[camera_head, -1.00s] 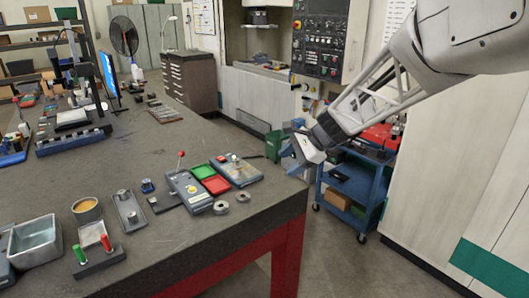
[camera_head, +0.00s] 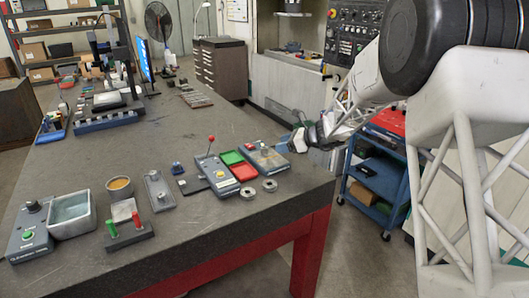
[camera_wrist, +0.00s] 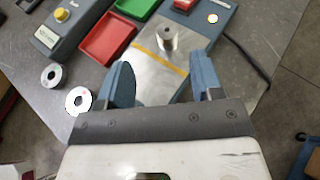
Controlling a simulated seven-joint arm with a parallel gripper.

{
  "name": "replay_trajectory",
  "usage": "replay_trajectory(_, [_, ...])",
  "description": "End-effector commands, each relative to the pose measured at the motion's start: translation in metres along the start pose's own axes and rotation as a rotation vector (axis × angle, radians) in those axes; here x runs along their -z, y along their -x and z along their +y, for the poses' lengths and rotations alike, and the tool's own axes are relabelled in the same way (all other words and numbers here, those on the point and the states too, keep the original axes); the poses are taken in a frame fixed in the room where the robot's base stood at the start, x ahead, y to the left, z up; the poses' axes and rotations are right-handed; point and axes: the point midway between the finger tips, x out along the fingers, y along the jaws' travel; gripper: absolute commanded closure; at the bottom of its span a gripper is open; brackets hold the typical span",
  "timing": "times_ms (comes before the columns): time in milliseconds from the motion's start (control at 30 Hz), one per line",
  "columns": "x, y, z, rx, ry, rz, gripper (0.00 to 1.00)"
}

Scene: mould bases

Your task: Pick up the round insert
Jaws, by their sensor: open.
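A short round metal piece with a hole in its top (camera_wrist: 167,38) stands on a bright metal plate (camera_wrist: 150,72) with an orange stripe. Two flat metal rings (camera_head: 249,193) (camera_head: 270,185) lie on the table by the front edge; they also show at the left of the wrist view (camera_wrist: 52,75) (camera_wrist: 78,100). I cannot tell for certain which is the round insert. My gripper (camera_wrist: 161,72) is open and empty, its blue fingers over the plate, with the holed piece beyond the fingertips. In the head view my gripper (camera_head: 297,141) is near the table's right edge.
A red tray (camera_wrist: 108,38) and a green tray (camera_wrist: 138,8) adjoin the plate, with a grey box with a yellow button (camera_wrist: 68,20) to their left. A dark cable (camera_wrist: 247,60) lies right of the plate. A blue cart (camera_head: 375,185) stands beyond the table.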

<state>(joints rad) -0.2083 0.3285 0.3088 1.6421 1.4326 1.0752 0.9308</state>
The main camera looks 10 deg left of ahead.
Motion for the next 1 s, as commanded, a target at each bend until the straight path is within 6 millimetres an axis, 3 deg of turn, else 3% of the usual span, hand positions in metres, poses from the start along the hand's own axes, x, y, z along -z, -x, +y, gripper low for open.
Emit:
replay_trajectory(133, [0.004, -0.009, -0.008, 0.006, -0.032, -0.018, 0.4])
replay_trajectory(567, [0.004, -0.012, -0.009, 0.007, -0.036, -0.021, 0.4])
replay_trajectory(1000, [0.004, -0.037, -0.009, 0.007, -0.035, -0.02, 0.4])
